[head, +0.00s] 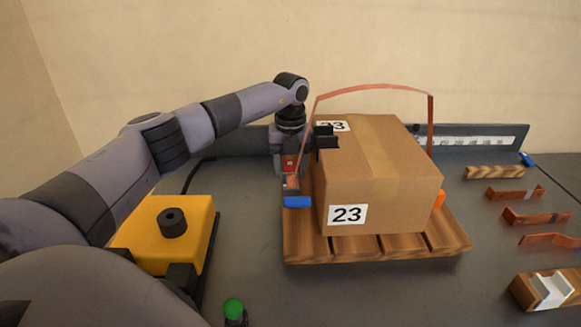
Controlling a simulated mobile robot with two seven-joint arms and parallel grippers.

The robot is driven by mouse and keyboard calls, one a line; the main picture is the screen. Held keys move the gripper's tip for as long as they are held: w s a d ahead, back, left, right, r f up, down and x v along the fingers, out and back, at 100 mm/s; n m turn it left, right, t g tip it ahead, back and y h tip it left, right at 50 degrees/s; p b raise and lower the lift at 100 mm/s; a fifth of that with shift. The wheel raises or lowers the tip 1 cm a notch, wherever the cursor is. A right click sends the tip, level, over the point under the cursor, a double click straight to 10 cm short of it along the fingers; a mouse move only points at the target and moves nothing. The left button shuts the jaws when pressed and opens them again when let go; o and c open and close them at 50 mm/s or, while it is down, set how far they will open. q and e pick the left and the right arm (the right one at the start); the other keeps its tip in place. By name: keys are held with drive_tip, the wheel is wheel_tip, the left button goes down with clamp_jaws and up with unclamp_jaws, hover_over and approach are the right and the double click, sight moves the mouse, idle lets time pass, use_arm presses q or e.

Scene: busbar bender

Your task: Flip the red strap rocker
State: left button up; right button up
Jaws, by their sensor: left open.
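A copper-red strap (375,88) arches over a cardboard box (385,165) marked 23, which sits on a wooden pallet (375,250). A small red part (291,182) shows at the box's left side, near the strap's lower left end. It may be the strap rocker; its tilt is too small to tell. My left gripper (290,172) points down at this side, at or very near the red part. It is open, and its fingers are partly hidden. Whether it touches the red part I cannot tell. My right gripper is out of view.
A blue block (298,202) lies by the pallet's left edge. A yellow unit (175,232) with a black knob stands left, a green button (233,308) in front. Several copper bars (515,193) and a wooden block (548,290) lie right. A scale rail (480,140) runs behind.

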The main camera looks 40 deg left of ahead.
use_arm(q)
drive_tip(key=shift+f, duration=0.1)
clamp_jaws()
drive_tip(key=shift+w+a+r+g+h+p, duration=0.15)
drive_tip(key=shift+w+r+g+h+p, duration=0.05)
drive_tip(key=shift+g+h+p, duration=0.3)
idle(0.3)
unclamp_jaws()
drive_tip(key=shift+w+a+r, duration=0.15)
drive_tip(key=shift+r, duration=1.65)
drive_tip(key=shift+w+a+r, duration=0.15)
drive_tip(key=shift+r, duration=1.6)
